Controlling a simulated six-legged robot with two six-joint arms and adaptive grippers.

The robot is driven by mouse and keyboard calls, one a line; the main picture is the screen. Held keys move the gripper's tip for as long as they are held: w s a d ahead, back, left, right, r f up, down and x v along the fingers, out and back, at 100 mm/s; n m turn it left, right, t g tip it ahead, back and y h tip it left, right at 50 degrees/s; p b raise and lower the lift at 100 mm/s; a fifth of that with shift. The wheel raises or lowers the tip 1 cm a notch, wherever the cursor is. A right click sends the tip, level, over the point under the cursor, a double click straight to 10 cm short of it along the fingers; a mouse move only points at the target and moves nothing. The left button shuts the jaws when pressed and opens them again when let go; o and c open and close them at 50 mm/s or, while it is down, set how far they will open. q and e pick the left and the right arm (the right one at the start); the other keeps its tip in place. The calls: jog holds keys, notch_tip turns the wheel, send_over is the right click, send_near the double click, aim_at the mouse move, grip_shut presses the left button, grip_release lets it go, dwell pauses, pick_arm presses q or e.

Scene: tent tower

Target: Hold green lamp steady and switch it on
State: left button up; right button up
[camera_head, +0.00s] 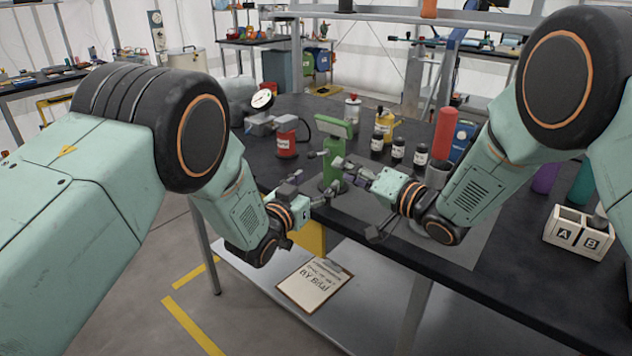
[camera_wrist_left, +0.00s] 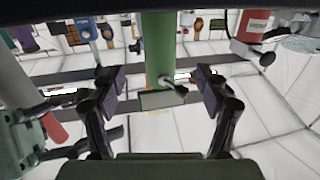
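The green lamp (camera_head: 333,160) stands upright on the dark workbench, its green rectangular head (camera_head: 333,126) on top. My left gripper (camera_head: 318,190) is at the lamp's near left side. In the left wrist view, which looks upside down, its fingers (camera_wrist_left: 160,88) are apart, with gaps on both sides of the green lamp column (camera_wrist_left: 158,45). A pale rectangular part (camera_wrist_left: 163,99) shows below the column there. My right gripper (camera_head: 350,172) is close to the lamp's right side; its finger opening is too small to judge. The grippers partly hide the lamp's lower part, and the switch is not clear.
A red can (camera_head: 286,136) and a gauge (camera_head: 262,99) stand left of the lamp. Dark jars (camera_head: 398,149), a yellow bottle (camera_head: 384,123) and a red cylinder (camera_head: 444,132) stand right of it. A box marked A and B (camera_head: 578,235) sits at the right edge.

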aim_at(329, 169)
pick_arm(q)
jog(key=shift+w+d, duration=0.25)
jog(key=shift+w, duration=0.3)
jog(key=x, duration=0.4)
jog(key=shift+w+d, duration=0.2)
jog(key=shift+w, duration=0.1)
jog(key=shift+x, duration=0.75)
jog(key=shift+w, duration=0.2)
jog(key=shift+d, duration=0.1)
jog(key=shift+c, duration=0.2)
